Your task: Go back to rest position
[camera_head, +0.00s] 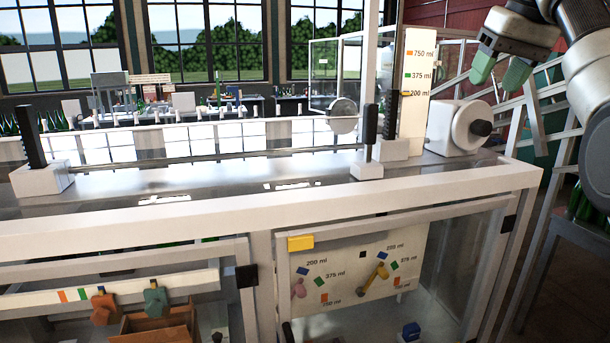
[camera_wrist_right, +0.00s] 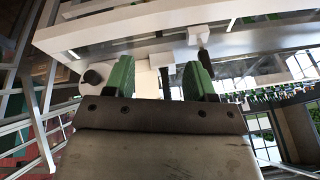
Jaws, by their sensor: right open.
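My right gripper (camera_head: 499,72) is raised at the upper right of the head view, to the right of the machine and above its white knob housing (camera_head: 455,127). Its two green fingertips are apart with nothing between them. In the right wrist view the same gripper (camera_wrist_right: 158,80) shows its green fingers spread and empty, with the machine's white frame (camera_wrist_right: 150,30) beyond them. My left gripper is in neither view.
The capsuling machine's white front rail (camera_head: 270,210) spans the head view. A volume scale board (camera_head: 416,90) stands near the knob. Below are a yellow handle (camera_head: 300,243), orange and green knobs (camera_head: 155,300) and a label panel (camera_head: 350,275). A metal stair frame (camera_head: 540,110) stands at the right.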

